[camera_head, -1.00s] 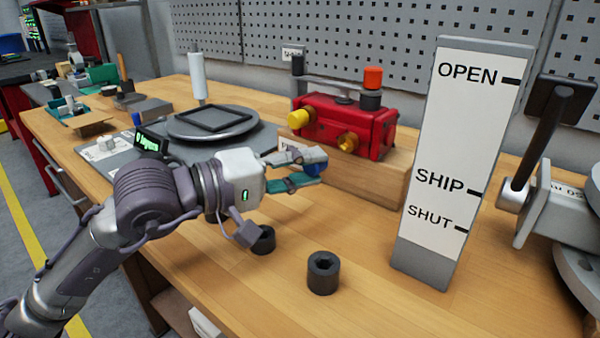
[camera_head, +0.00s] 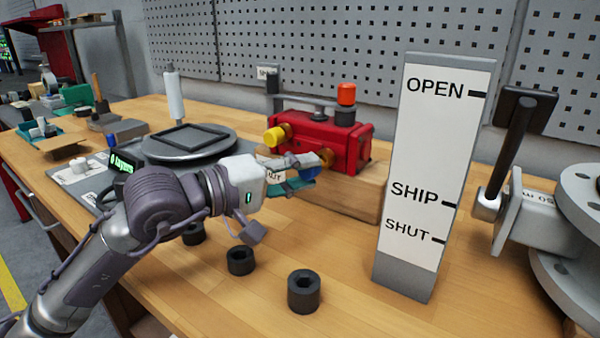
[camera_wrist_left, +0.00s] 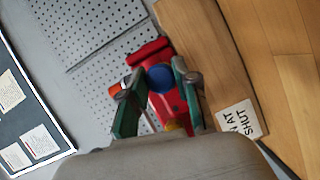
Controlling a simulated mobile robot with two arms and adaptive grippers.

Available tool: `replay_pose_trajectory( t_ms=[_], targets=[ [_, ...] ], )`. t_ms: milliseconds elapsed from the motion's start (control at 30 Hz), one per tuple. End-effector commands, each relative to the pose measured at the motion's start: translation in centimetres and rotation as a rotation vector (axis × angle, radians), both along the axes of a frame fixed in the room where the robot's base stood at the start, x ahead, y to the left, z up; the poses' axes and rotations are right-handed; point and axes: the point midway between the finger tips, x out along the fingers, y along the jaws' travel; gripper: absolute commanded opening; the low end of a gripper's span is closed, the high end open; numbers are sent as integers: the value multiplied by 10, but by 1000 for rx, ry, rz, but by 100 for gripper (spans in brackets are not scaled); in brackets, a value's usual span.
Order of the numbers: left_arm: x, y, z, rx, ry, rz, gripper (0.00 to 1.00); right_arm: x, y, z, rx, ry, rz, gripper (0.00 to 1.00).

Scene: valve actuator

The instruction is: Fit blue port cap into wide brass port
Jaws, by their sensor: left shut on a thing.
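The red valve actuator (camera_head: 340,142) sits on a wooden block at the back of the bench. Its brass port (camera_head: 326,157) faces toward me, and a yellow cap (camera_head: 275,136) is on its left end. My left gripper (camera_head: 309,167) is shut on the blue port cap (camera_head: 309,174), right in front of the brass port. In the left wrist view, the blue cap (camera_wrist_left: 160,78) sits between the green-padded fingers with the red body behind it. The cap covers the port there, so I cannot tell whether they touch. My right gripper is not in view.
The wooden block (camera_head: 350,196) is under the actuator. Several black sockets, one of them here (camera_head: 304,291), stand on the bench in front. A tall OPEN/SHIP/SHUT sign (camera_head: 425,170) stands at right, beside a lever valve. A round grey plate (camera_head: 188,145) lies at left.

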Motion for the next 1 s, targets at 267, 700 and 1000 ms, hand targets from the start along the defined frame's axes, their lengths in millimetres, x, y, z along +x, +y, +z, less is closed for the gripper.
replay_pose_trajectory(
  t_ms=[267,700,1000],
  targets=[
    [0,0,-1,0,0,0,12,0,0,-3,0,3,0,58],
    [0,0,0,0,0,0,12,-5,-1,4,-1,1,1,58],
    [0,0,0,0,0,0,12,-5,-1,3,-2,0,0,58]
  ],
)
